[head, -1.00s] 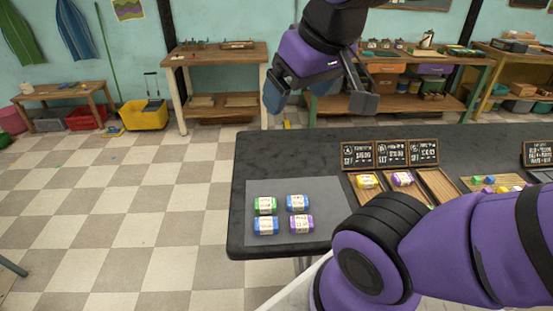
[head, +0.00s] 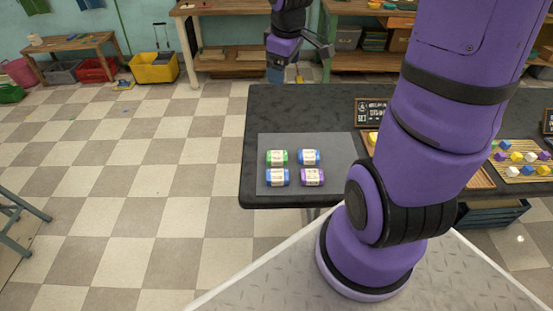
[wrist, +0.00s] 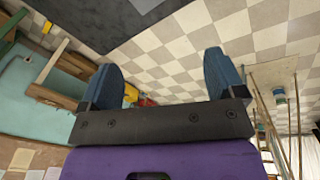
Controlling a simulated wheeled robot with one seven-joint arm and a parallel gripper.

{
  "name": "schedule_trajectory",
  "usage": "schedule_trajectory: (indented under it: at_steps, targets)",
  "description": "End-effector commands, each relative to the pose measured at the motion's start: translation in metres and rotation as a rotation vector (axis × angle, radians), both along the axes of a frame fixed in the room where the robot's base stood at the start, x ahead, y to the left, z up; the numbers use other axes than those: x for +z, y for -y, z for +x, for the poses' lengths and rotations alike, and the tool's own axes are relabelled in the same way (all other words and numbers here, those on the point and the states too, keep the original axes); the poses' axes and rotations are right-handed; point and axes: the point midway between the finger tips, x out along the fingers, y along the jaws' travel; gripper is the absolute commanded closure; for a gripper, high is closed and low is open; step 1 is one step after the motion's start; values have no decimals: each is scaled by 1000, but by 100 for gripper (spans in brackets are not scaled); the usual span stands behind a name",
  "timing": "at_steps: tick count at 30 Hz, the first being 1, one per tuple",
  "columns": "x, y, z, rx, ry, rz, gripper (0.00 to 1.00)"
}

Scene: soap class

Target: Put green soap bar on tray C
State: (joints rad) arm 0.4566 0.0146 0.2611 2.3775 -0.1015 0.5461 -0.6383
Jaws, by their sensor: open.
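The green soap bar (head: 277,158) lies on a grey mat (head: 335,178) on the dark table, at the back left of a small group. Beside it on the mat are two blue soap bars (head: 309,157) and a purple one (head: 312,177). My gripper (head: 300,75) is beyond the table's far edge, away from the soaps. In the wrist view my gripper (wrist: 160,85) is open, with nothing between its blue fingertips. The trays are mostly hidden behind my arm; tray C cannot be made out.
A chalkboard sign (head: 371,112) and a yellow soap (head: 373,138) show just left of my arm. A slatted board (head: 520,158) with coloured cubes lies on the right. The table's left part (head: 260,115) around the mat is clear.

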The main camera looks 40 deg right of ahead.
Motion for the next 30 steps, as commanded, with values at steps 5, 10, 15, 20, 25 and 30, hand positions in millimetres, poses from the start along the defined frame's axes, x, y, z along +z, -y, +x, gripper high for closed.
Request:
schedule_trajectory:
  at_steps: [5, 10, 15, 20, 25, 30]
  targets:
    - [-51, 24, 21, 97, -48, 33, 12]
    - [-99, 42, 36, 190, -68, 77, 12]
    - [-149, 58, 45, 279, -67, 134, 12]
    - [-195, 70, 51, 352, -43, 193, 12]
    - [-242, 77, 54, 418, 3, 255, 12]
    - [-273, 80, 55, 462, 53, 296, 12]
